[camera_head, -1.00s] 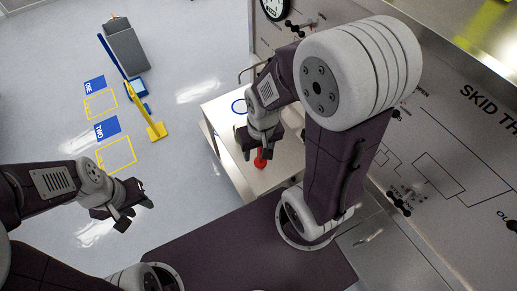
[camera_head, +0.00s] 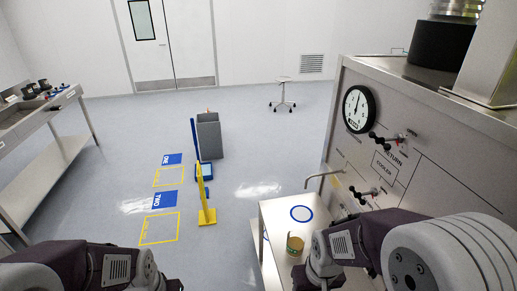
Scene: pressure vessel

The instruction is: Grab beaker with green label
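A small open-topped container (camera_head: 295,244), tan with what looks like some green on its side, stands on the pale cart top, just left of my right wrist. It is too small to read as a labelled beaker for certain. My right gripper (camera_head: 316,281) is low in the picture, cut off by the bottom edge, apparently in front of the container; its fingers cannot be made out. My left gripper (camera_head: 168,284) is at the bottom edge on the left, mostly cut off, far from the cart.
The cart top (camera_head: 274,214) has a blue ring (camera_head: 301,213) behind the container. A steel skid panel (camera_head: 430,175) with a gauge (camera_head: 358,109) rises at the right. A yellow post (camera_head: 204,200) and grey bin (camera_head: 208,135) stand on open floor. A steel bench (camera_head: 40,150) is at left.

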